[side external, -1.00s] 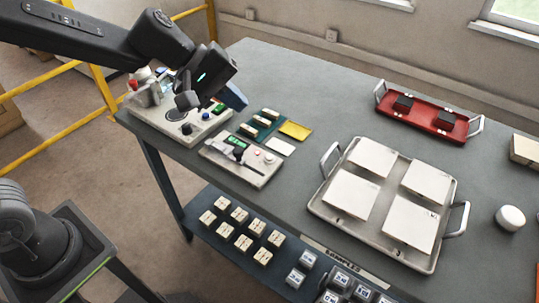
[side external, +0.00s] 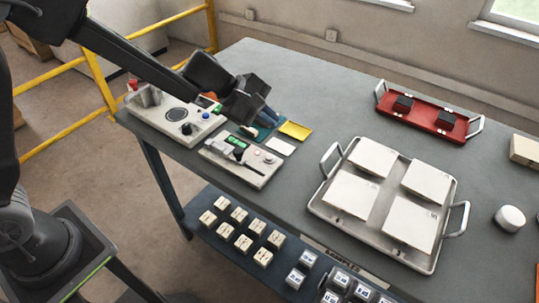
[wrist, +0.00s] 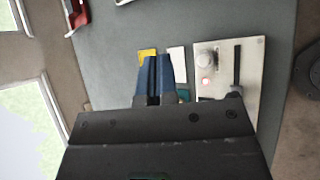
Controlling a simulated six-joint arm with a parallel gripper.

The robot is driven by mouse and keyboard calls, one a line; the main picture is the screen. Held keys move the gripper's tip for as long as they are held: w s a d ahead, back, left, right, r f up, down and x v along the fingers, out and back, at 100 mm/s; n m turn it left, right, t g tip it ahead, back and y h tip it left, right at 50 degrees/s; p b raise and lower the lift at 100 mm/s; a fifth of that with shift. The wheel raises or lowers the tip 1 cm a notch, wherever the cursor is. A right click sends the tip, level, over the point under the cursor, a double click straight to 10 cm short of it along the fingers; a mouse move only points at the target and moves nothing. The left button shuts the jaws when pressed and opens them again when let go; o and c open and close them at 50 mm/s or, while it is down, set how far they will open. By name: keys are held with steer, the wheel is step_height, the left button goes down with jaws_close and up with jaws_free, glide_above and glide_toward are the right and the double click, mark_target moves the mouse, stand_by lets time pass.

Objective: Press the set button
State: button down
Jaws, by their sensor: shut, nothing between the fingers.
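A light grey instrument panel (side external: 240,160) lies on the table, with a green display (side external: 236,142), a small reddish lit button (side external: 257,152) and a pale round knob (side external: 269,158). In the wrist view the red-lit button (wrist: 205,81) and the knob (wrist: 207,59) sit right of my fingers. No label is readable, so I cannot tell which control is the set button. My gripper (side external: 270,117) has blue fingers, shut and empty, above the teal mat behind the panel. The fingertips (wrist: 158,58) also show in the wrist view, apart from the button.
A larger control box (side external: 178,122) stands left of the panel. A yellow card (side external: 295,131) and a white card (side external: 281,147) lie behind it. A metal tray (side external: 324,203) with several white tiles and a red tray (side external: 425,116) are to the right. Bare table lies between.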

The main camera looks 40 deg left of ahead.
mark_target(268, 158)
steer(key=shift+f, duration=4.2)
steer(key=shift+f, duration=0.1)
steer(key=shift+f, duration=0.3)
